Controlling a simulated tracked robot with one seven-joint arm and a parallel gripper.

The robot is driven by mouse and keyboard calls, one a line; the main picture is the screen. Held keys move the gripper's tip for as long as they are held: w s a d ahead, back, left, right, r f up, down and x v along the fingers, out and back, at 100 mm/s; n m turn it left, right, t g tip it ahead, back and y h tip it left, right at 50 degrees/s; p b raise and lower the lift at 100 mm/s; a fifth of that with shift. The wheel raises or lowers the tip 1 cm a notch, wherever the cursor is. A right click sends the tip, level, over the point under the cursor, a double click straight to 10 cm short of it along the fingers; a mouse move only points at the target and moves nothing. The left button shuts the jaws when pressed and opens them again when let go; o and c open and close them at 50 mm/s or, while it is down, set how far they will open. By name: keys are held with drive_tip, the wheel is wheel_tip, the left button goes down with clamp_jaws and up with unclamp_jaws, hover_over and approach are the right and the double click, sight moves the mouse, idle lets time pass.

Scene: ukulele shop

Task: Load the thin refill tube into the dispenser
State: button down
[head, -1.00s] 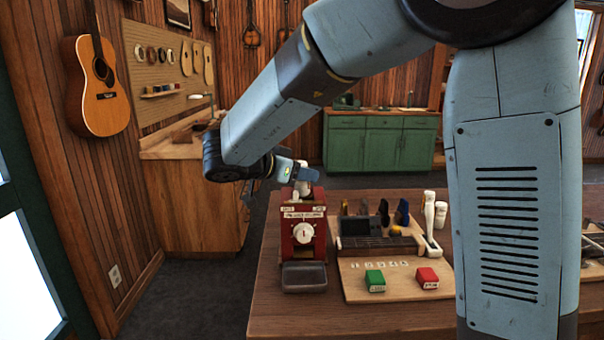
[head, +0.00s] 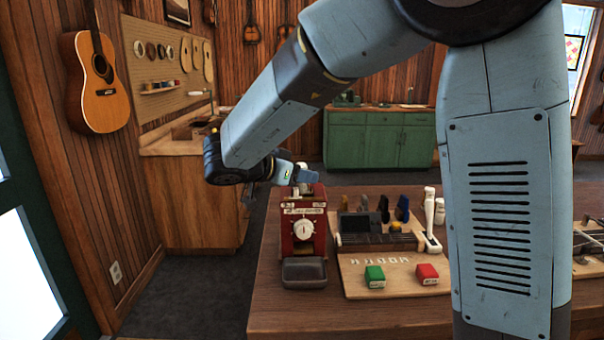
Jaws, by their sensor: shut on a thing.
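The red dispenser (head: 297,246) stands upright near the table's front left, with a white round dial on its face and a dark tray at its foot. My gripper (head: 306,178) is right at the top of the dispenser, reaching in from the left. It is small in this view and its fingers are hard to make out. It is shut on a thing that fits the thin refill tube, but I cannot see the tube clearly. Whether the tube touches or enters the dispenser's top cannot be told.
A wooden board (head: 352,286) right of the dispenser carries a green box (head: 375,277) and a red box (head: 427,274). Behind them stand a dark-topped rack (head: 372,240) and white bottles (head: 432,215). The table (head: 285,318) is clear at its front left edge.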

drive_tip(key=shift+f, duration=0.15)
drive_tip(key=c, duration=0.9)
unclamp_jaws()
drive_tip(key=v, duration=1.1)
